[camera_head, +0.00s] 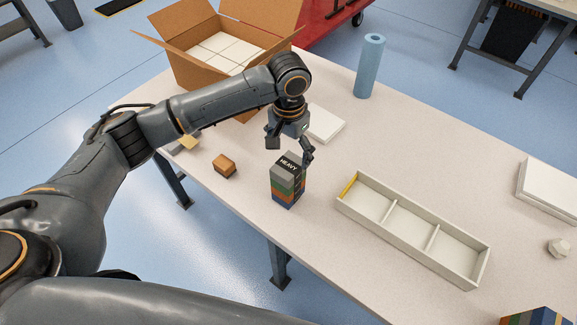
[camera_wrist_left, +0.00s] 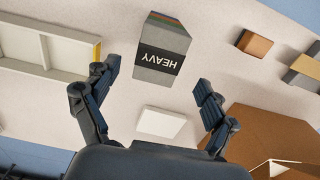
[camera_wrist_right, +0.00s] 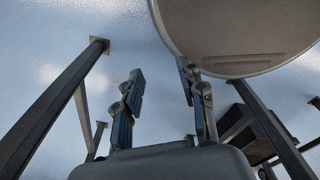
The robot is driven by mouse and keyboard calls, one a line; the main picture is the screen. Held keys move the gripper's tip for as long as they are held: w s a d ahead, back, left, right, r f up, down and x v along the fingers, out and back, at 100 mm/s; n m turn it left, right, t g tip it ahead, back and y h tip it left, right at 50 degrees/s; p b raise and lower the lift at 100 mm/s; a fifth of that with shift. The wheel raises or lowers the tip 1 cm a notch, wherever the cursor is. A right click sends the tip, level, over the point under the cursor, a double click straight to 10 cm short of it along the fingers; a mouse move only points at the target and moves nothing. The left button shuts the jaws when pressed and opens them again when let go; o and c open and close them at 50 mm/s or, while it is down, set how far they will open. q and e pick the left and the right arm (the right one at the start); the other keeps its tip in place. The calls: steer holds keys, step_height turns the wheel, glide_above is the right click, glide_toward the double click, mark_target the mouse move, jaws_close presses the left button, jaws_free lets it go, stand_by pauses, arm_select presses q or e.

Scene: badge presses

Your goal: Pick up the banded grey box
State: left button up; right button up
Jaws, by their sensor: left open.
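The banded grey box (camera_head: 285,173) has a black band reading HEAVY. In the head view it tops an upright column of green, orange-brown and blue layers; I cannot tell whether these are separate pieces. In the left wrist view the grey box (camera_wrist_left: 162,38) shows from above, just beyond the fingertips. My left gripper (camera_head: 290,149) is open and empty, pointing down above and slightly behind the box, apart from it. Its fingers also show in the left wrist view (camera_wrist_left: 157,79). My right gripper (camera_wrist_right: 161,75) is open and empty, away from the tabletop items.
A white divided tray (camera_head: 410,253) lies right of the box. A small orange-brown block (camera_head: 224,165) sits to the left. A white flat piece (camera_head: 325,122) lies behind. An open carton (camera_head: 180,68) and a blue cylinder (camera_head: 369,68) stand farther back. The table front edge is close to the box.

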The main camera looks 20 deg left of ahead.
mark_target(288, 165)
arm_select(q)
steer(key=shift+f, duration=0.6)
steer(key=f+p, duration=0.1)
steer(key=f, duration=0.2)
steer(key=shift+s+f+p, duration=0.2)
steer(key=shift+f+p, duration=0.05)
steer(key=shift+p, duration=0.15)
steer(key=shift+f, duration=0.55)
steer(key=c, duration=1.4)
steer(key=shift+r, duration=0.1)
steer(key=shift+c, duration=0.8)
arm_select(e)
steer(key=shift+w+r, duration=0.3)
steer(key=shift+r, duration=0.2)
steer(key=shift+w+r, duration=0.25)
steer(key=shift+r, duration=0.2)
